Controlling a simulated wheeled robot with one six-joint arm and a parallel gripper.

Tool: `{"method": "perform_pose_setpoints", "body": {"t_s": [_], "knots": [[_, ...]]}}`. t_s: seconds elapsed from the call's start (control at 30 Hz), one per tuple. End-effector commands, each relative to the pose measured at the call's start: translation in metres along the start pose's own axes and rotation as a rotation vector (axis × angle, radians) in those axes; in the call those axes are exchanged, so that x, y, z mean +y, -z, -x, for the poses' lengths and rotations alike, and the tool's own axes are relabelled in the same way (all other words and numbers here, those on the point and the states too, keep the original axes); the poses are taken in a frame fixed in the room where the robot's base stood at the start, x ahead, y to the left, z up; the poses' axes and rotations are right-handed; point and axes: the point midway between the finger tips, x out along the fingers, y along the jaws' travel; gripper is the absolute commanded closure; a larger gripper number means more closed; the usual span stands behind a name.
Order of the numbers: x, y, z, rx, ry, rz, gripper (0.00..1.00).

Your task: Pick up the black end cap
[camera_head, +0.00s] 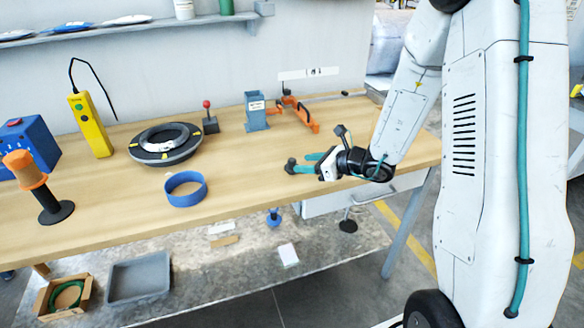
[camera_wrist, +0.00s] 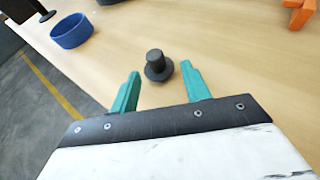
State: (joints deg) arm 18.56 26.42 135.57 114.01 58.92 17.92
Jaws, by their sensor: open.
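The black end cap (camera_wrist: 156,66) stands upright on the wooden table in the wrist view, a short post on a wider round flange. My gripper (camera_wrist: 161,82) is open, its two teal fingers on either side of the near part of the cap's flange line, with the cap just beyond and between the fingertips. In the head view the cap (camera_head: 291,166) shows as a dark shape at the tips of my gripper (camera_head: 306,163). I cannot tell there whether they touch.
A blue ring (camera_head: 186,189) lies on the wooden table (camera_head: 130,215) left of my gripper. A black-and-grey coil (camera_head: 165,144), a yellow device (camera_head: 91,126), a blue-grey stand (camera_head: 256,112) and an orange clamp (camera_head: 306,116) stand farther back. The table's front edge is close to my gripper.

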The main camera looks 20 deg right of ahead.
Motion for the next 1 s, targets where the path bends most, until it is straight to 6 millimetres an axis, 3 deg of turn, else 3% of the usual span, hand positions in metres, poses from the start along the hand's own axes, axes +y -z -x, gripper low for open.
{"method": "perform_pose_setpoints", "body": {"t_s": [0.3,0.63,0.67,0.8,0.83,1.0], "knots": [[0.006,-0.004,-0.045,0.001,-0.004,0.002,0.53],[0.005,-0.005,-0.054,0.000,-0.002,0.002,0.53],[0.005,-0.005,-0.054,0.000,-0.002,0.002,0.56],[0.005,-0.005,-0.054,0.000,-0.002,0.002,0.95],[0.005,-0.004,-0.054,0.000,-0.002,0.002,1.00],[0.005,-0.004,-0.053,0.002,-0.002,0.001,1.00]]}}
